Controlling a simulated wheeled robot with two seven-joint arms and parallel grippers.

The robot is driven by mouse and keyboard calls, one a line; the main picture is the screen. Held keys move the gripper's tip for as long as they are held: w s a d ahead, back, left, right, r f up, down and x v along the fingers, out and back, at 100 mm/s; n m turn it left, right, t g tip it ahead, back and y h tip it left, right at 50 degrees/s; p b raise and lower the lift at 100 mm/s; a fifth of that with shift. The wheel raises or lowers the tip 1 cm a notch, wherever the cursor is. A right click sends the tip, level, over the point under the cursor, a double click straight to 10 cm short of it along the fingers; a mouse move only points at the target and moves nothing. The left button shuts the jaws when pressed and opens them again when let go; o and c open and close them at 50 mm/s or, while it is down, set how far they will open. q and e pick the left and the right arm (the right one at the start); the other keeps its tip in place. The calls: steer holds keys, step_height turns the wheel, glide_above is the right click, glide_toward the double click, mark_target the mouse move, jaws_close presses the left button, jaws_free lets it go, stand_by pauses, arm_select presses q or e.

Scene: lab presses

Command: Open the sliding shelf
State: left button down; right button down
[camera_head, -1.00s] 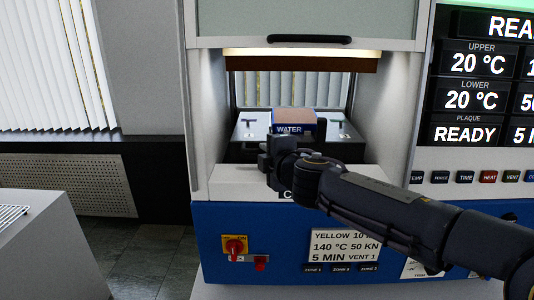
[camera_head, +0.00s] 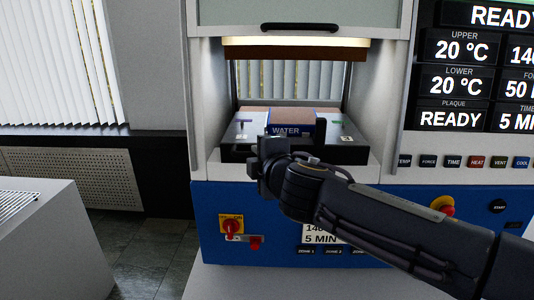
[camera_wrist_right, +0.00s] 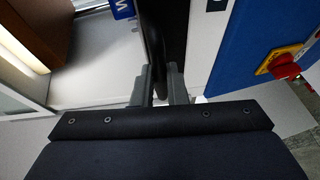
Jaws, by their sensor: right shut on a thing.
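The sliding shelf (camera_head: 236,153) is a flat tray with a dark front edge and a light top, inside the lit opening of the press. It stands out toward the opening's front ledge. A block with a tan top and a blue "WATER" label (camera_head: 285,130) lies on it. My right gripper (camera_head: 266,168) is at the shelf's front edge and hides part of it. In the right wrist view its two fingers (camera_wrist_right: 161,88) are closed on a dark, narrow part of the shelf (camera_wrist_right: 168,35). My left gripper is not in view.
The raised door with a black handle (camera_head: 300,27) is above the opening. The blue lower panel has a red and yellow switch (camera_head: 231,227). The display panel (camera_head: 465,75) is at the right. A grey bench (camera_head: 45,235) stands at the left, with open floor between.

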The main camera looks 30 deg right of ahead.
steer(key=s+a+b, duration=0.2)
steer(key=s+a, duration=0.6)
steer(key=s, duration=0.5)
steer(key=shift+f, duration=0.15)
steer(key=c, duration=1.8)
jaws_free()
steer(key=shift+o, duration=1.4)
steer(key=shift+s+a, duration=0.1)
steer(key=shift+s, duration=0.1)
steer(key=shift+o, duration=0.3)
